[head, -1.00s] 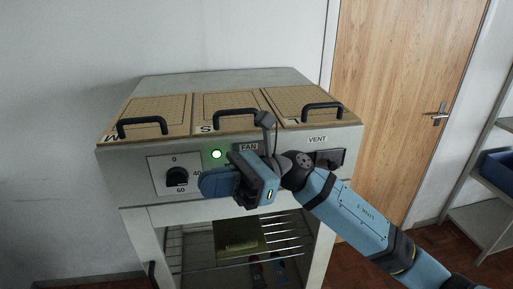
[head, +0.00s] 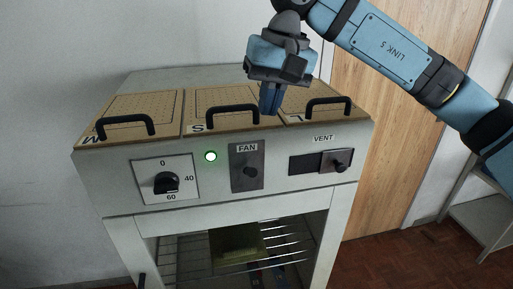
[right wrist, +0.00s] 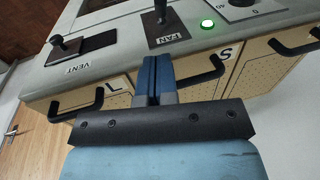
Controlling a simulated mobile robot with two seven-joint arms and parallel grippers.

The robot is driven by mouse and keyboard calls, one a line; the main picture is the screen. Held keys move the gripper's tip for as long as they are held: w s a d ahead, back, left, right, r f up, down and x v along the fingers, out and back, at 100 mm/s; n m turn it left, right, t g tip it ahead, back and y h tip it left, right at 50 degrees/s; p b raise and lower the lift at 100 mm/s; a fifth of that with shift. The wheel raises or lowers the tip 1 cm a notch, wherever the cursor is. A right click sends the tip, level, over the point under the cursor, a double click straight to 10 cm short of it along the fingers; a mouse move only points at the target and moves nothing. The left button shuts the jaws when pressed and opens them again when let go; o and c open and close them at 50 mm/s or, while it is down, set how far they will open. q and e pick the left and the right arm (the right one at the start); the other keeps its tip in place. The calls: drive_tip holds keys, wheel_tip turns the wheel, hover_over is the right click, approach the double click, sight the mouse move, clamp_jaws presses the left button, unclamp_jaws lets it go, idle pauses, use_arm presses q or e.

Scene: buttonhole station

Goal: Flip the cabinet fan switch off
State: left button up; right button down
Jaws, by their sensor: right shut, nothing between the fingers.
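The fan switch (head: 249,171) is a dark lever on a dark grey plate under the label FAN, on the cabinet's front panel. Its knob shows low on the plate in the head view. The switch also shows upside down at the top of the right wrist view (right wrist: 162,18). The green lamp (head: 211,156) beside it is lit. My right gripper (head: 270,103) is shut and empty, above the switch in the head view and apart from it, in front of the lids. Its blue fingers also show in the right wrist view (right wrist: 152,65). My left gripper is out of view.
A dial (head: 166,183) marked 0, 40, 60 sits left of the switch, and a vent slider (head: 338,166) sits right of it. Lids with black handles (head: 219,113) top the cabinet (head: 120,170). A wooden door (head: 385,200) stands behind.

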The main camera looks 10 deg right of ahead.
sight(258, 150)
drive_tip(key=shift+d+r, duration=0.1)
idle(0.3)
drive_tip(key=p+x, duration=0.2)
drive_tip(key=x, duration=0.8)
drive_tip(key=shift+w, duration=0.1)
